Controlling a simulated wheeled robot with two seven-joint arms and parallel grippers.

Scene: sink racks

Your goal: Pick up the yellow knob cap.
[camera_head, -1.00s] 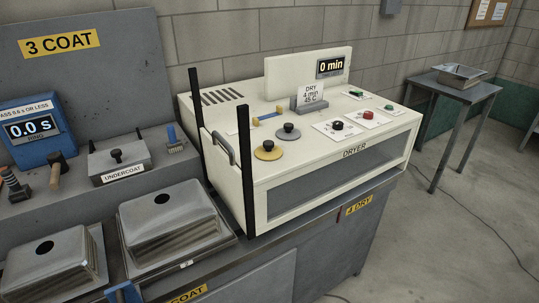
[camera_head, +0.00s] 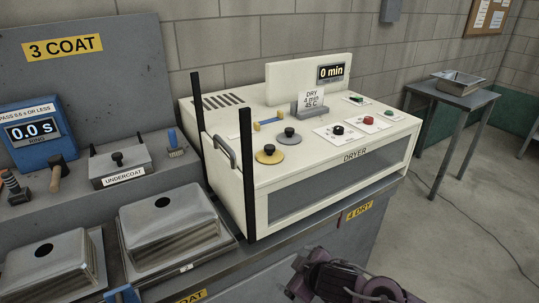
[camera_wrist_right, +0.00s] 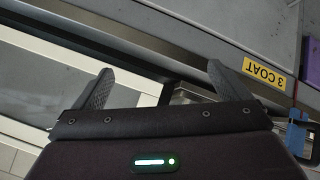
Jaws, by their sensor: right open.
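The yellow knob cap (camera_head: 269,155) is a round yellow disc with a black knob on top. It sits on the front left of the white dryer's top, beside a similar grey knob cap (camera_head: 289,138). My right gripper (camera_wrist_right: 163,84) is open and empty in the right wrist view, with its two fingers wide apart. My right arm (camera_head: 345,280) shows at the bottom of the head view, below and right of the dryer and well apart from the yellow cap. The cap cannot be made out in the wrist view. My left gripper is not in view.
The dryer (camera_head: 340,165) stands on the grey counter. Two tall black posts (camera_head: 246,170) rise by its left side, close to the yellow cap. Steel basins (camera_head: 170,225) lie to the left. A side table (camera_head: 452,92) stands at the far right.

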